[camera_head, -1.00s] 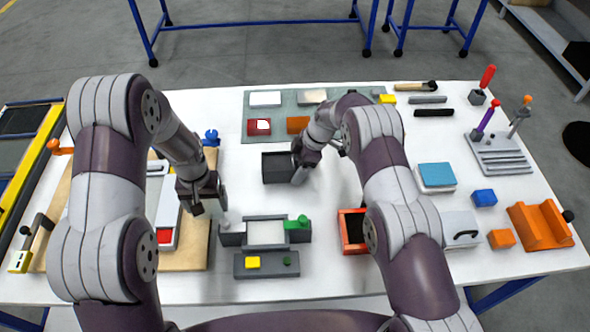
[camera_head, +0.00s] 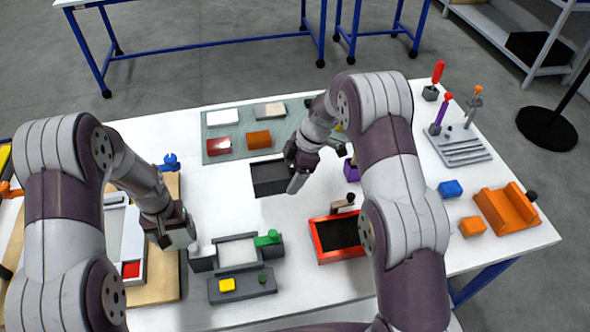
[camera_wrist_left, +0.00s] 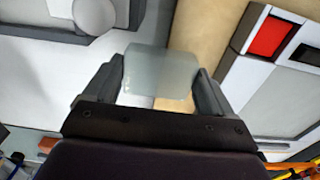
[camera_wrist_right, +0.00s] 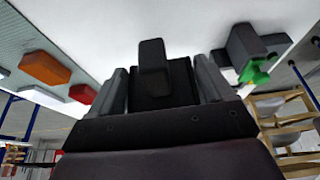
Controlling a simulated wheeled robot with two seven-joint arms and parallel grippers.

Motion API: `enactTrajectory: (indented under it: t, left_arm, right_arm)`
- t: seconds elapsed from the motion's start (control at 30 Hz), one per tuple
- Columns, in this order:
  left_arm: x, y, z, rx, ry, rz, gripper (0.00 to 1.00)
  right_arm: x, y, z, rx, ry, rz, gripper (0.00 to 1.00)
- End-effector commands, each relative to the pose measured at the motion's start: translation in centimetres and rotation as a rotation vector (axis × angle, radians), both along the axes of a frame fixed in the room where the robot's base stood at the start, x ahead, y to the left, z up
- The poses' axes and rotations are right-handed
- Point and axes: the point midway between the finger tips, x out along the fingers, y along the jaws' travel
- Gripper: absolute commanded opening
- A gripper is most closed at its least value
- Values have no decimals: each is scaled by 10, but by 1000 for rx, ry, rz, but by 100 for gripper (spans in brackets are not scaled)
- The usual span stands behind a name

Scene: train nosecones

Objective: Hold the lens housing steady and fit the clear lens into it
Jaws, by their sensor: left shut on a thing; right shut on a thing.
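The clear lens (camera_wrist_left: 160,72) is a translucent rounded-square plate between the fingers of my left gripper (camera_wrist_left: 158,88). In the head view this gripper (camera_head: 182,240) hangs just left of the grey fixture, and the lens is hard to make out. The lens housing appears to be the dark open-topped box (camera_head: 268,178) in front of the green mat. My right gripper (camera_head: 297,178) is shut on the box's right side. In the right wrist view a dark part (camera_wrist_right: 153,65) of it shows between the fingers. I cannot tell whether the box touches the table. Lens and box are apart.
A grey fixture (camera_head: 237,252) with a green clamp (camera_head: 268,238) stands between the grippers. A red-rimmed bin (camera_head: 322,247) is to its right. The mat (camera_head: 213,155) carries several blocks. White table (camera_head: 225,215) is clear between box and fixture.

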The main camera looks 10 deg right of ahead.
Motion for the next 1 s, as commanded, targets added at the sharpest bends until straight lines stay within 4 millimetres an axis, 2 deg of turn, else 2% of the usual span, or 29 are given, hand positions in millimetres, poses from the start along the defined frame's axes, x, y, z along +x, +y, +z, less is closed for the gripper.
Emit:
enactTrajectory:
  t: [0.4,0.73,1.0]
  left_arm:
    - [0,0,13,0,0,0,49]
    - [0,0,8,0,0,0,49]
    - [0,0,7,0,0,0,49]
  right_arm:
    - [23,33,-23,0,-1,2,41]
    - [41,57,-44,-1,-3,1,41]
    - [47,66,-48,0,-1,0,41]
